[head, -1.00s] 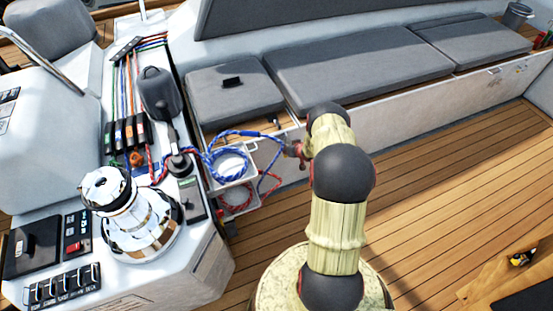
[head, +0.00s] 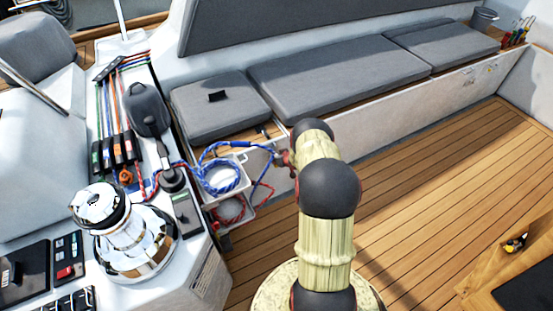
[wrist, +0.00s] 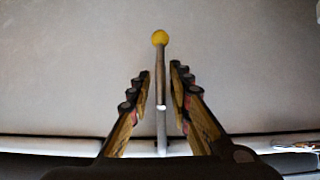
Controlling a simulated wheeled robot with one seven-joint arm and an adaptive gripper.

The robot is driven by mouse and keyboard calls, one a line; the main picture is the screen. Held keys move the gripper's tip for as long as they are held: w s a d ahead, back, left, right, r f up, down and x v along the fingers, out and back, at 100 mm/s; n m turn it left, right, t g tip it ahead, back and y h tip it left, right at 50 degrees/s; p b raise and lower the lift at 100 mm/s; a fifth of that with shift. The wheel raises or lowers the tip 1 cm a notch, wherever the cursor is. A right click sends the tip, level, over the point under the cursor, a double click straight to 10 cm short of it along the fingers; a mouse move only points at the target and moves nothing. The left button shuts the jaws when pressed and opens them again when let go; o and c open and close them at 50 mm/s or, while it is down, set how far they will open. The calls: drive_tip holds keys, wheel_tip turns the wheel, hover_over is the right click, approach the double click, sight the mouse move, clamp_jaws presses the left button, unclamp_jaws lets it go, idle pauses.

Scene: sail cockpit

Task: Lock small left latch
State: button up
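A slim lever with a yellow ball tip (wrist: 160,38), which looks like the latch, stands against a pale panel in the wrist view. My gripper (wrist: 160,75) is open, with one finger on each side of the lever's shaft. Small gaps show between shaft and fingers, and the yellow ball sits beyond the fingertips. In the head view, my arm hides most of the gripper and the latch. The arm reaches to the front of the bench (head: 370,115), near the small left seat cushion (head: 220,110). I cannot tell the latch's locked state.
Blue rope (head: 215,178) and red rope (head: 232,210) hang in white bins left of my arm. A chrome winch (head: 130,235) stands on the console at left. A grey bucket (head: 484,19) is at far right. The wooden deck (head: 430,190) right of my arm is mostly clear.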

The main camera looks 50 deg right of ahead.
drive_tip(key=shift+o, duration=0.6)
drive_tip(key=v, duration=1.2)
drive_tip(key=shift+w+r, duration=0.1)
idle(0.4)
